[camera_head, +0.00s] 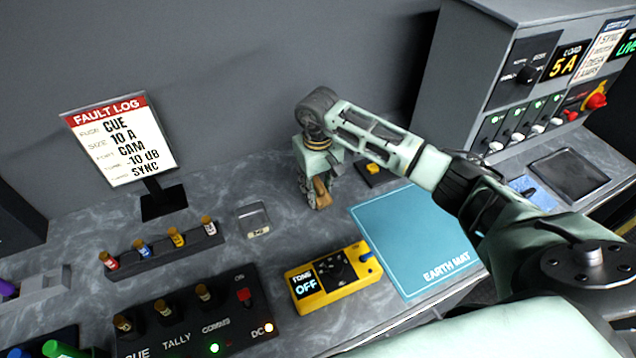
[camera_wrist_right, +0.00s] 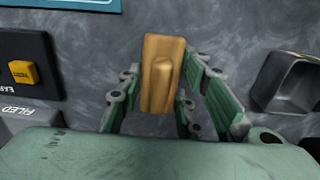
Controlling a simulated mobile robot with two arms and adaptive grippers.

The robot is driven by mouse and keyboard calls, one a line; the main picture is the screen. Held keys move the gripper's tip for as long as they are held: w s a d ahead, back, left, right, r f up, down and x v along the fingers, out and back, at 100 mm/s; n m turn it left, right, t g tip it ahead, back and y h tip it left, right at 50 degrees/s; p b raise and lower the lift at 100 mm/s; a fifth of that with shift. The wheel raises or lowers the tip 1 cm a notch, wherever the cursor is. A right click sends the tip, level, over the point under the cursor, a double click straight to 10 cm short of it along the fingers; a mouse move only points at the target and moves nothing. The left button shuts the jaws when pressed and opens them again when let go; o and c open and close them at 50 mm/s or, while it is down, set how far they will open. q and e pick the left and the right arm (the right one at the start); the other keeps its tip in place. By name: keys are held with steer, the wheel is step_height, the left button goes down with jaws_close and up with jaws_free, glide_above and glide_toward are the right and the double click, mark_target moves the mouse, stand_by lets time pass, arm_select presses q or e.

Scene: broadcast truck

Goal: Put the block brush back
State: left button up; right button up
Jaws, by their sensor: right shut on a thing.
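The block brush (camera_wrist_right: 163,75) is a tan wooden block with a raised ridge on top. In the right wrist view it is upright in the picture, between the green fingers of my right gripper (camera_wrist_right: 160,105). In the head view the brush (camera_head: 322,190) shows at the fingertips of my right gripper (camera_head: 316,188), which points down over the grey counter behind the yellow tone box. The gripper is shut on the brush. Its underside is hidden, so I cannot tell whether it touches the counter. My left gripper is not in view.
A small grey metal dish (camera_head: 253,219) lies left of the gripper. The yellow tone box (camera_head: 330,278) and blue earth mat (camera_head: 418,238) are in front. A yellow-buttoned block (camera_head: 373,170) is close right. A fuse rack (camera_head: 165,250) and fault log sign (camera_head: 121,140) stand left.

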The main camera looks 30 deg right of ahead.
steer(key=shift+f+b, duration=0.2)
steer(key=shift+b, duration=0.1)
steer(key=o, duration=0.7)
steer(key=shift+r, duration=0.1)
steer(key=o, duration=0.3)
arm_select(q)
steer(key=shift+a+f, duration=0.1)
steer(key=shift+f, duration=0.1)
